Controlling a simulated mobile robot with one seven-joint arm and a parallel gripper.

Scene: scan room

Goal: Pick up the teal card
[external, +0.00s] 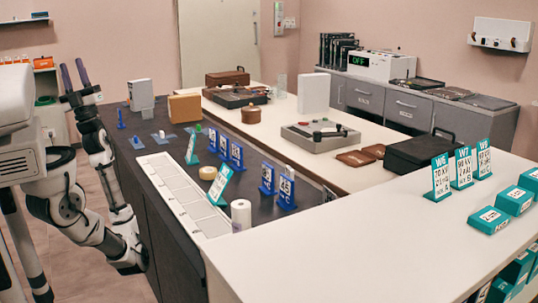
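Several teal cards are in view, and I cannot tell which one the task means. One teal card (220,185) with white lettered areas leans at a tilt on the dark counter, by the white strip. Another narrow teal card (192,148) stands farther back on the same counter. Teal-framed cards marked W6 (440,178), W7 (462,168) and a third (483,159) stand upright on the white counter at the right. My gripper (75,75) is raised at the upper left, fingers pointing up and apart, empty, well away from all these cards.
Blue cards (267,179) stand along the dark counter (240,215). A white roll (241,215), a tape roll (208,173) and a sectioned white strip (180,195) are near them. Teal boxes (488,220) lie at the right. The white counter's front (340,250) is clear.

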